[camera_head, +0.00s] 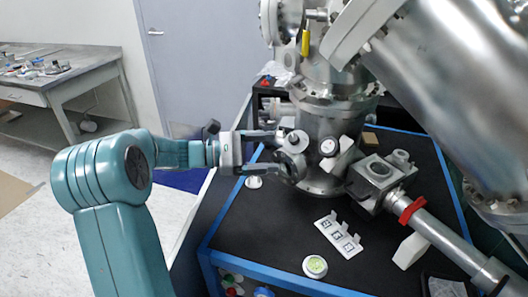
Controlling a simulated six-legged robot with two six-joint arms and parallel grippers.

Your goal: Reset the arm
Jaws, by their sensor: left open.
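My left arm comes in from the left in the head view. Its gripper (264,152) points right and is open, with two dark fingers spread one above the other. The fingertips are close to a round metal flange (290,166) on the side of the steel vacuum chamber (328,120). I cannot tell whether they touch it. Nothing is clearly held between the fingers. My right gripper is not in view.
The chamber stands on a black table (270,225) with a blue edge. A white marker plate (338,236) and a small round container (315,266) lie near the front. A large steel cylinder (450,85) fills the upper right. A workbench (60,80) stands far left.

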